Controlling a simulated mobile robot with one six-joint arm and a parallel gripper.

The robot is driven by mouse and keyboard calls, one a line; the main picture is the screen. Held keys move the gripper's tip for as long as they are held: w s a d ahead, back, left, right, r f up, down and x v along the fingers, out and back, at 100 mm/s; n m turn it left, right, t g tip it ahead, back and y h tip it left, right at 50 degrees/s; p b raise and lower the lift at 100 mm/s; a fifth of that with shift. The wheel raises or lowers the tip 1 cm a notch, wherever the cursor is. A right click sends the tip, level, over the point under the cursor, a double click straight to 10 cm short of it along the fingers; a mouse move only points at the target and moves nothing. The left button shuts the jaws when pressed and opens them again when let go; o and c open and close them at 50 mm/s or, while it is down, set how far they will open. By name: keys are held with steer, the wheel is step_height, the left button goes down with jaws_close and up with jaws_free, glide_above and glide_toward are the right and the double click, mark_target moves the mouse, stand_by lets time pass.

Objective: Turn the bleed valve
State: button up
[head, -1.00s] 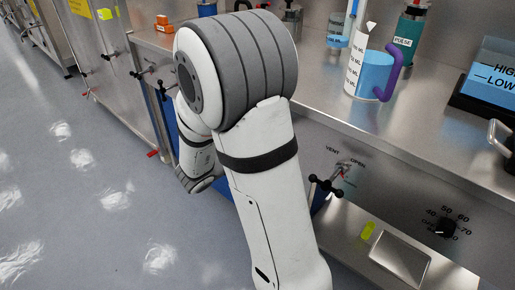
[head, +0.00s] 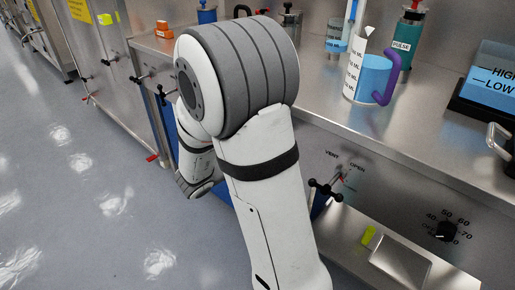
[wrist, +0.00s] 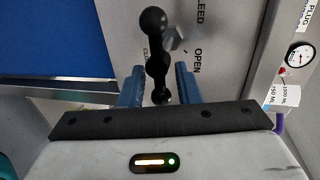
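In the wrist view, the bleed valve's black handle (wrist: 156,60) stands out from a metal panel, with round knobs along its bar. The panel lettering reads "LEED", cut off at the top, "OPEN" at the right and a partly hidden "CL" at the left. My gripper (wrist: 160,70) is open, its two blue fingers on either side of the lower part of the handle. A gap shows on each side, and I see no clear contact. In the head view my arm hides the gripper and the bleed valve.
In the head view, a black cross handle (head: 325,189) marked "VENT" and "OPEN" is right of my arm. A dial (head: 447,231) is farther right. A blue-filled jug (head: 368,78) with a purple handle stands on the counter. Grey floor (head: 90,200) is clear at the left.

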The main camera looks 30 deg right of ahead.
steer(key=p+v, duration=0.1)
steer(key=v, duration=0.6)
steer(key=shift+a+p, duration=0.3)
steer(key=shift+p, duration=0.05)
steer(key=shift+s, duration=0.1)
steer(key=w+a+r+n+t+y+p, duration=0.3)
steer(key=a+r+n+y+p, duration=0.2)
steer(key=r+n+y+p, duration=0.3)
steer(key=w+a+r+n+t+y+p, duration=0.35)
steer(key=a+r+n+y+p, duration=0.2)
steer(key=r+n, duration=0.35)
steer(key=s+d+r+n+g+p, duration=0.1)
steer(key=s+r+n+g+p, duration=0.3)
steer(key=s, duration=0.6)
steer(key=s+d+r+n+g+y+p, duration=0.1)
steer(key=s+d+r+n+g+p, duration=0.1)
steer(key=s+r+n+g+p, duration=0.3)
steer(key=s+r+n+p, duration=0.3)
steer(key=s+n, duration=0.2)
steer(key=s, duration=0.1)
steer(key=shift+d+n+p, duration=0.35)
steer(key=shift+n, duration=0.05)
